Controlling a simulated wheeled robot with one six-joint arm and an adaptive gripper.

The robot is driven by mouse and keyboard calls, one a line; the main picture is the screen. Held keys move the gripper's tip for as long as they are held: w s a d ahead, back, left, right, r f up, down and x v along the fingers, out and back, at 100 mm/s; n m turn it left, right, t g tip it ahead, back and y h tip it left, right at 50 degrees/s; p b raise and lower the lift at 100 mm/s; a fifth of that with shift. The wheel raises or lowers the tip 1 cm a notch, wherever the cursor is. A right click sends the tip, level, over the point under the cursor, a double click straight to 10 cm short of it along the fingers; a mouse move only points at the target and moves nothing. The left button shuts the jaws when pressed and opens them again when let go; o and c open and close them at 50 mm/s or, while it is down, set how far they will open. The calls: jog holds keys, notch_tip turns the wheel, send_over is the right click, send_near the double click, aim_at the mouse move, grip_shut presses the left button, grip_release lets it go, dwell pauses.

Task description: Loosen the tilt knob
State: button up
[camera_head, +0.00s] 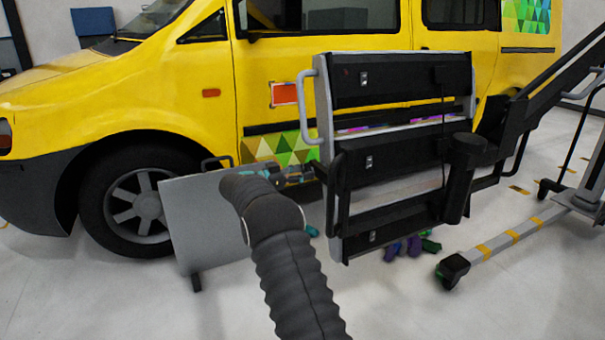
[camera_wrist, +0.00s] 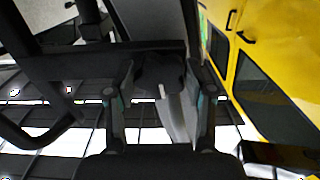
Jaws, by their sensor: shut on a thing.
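My gripper (camera_head: 296,173) reaches the left side of a black three-panel unit (camera_head: 400,85) with a grey frame, held on a wheeled stand. In the wrist view my gripper (camera_wrist: 160,70) has its two fingers on either side of a dark rounded knob (camera_wrist: 158,75), and it is shut on it. A white pointer-like strip shows just below the knob. In the head view the knob is hidden by my gripper and arm, so its turn cannot be told there.
A yellow van (camera_head: 150,90) stands close behind the unit. A grey board (camera_head: 205,220) stands left of my arm. The stand's wheeled leg (camera_head: 510,238) reaches across the floor at the right. Several coloured rolls (camera_head: 412,246) lie below the unit.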

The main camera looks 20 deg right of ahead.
jog(key=n+b, duration=0.2)
jog(key=n, duration=0.5)
jog(key=shift+s+b, duration=0.1)
jog(key=shift+b, duration=0.25)
jog(key=n+p, duration=0.1)
jog(key=n, duration=0.3)
jog(key=shift+r, duration=0.15)
jog(key=n+p, duration=0.3)
jog(key=n, duration=0.3)
jog(key=shift+r, duration=0.15)
jog(key=n+p, duration=0.1)
jog(key=n, duration=0.4)
jog(key=shift+p, duration=0.4)
jog(key=shift+n, duration=0.3)
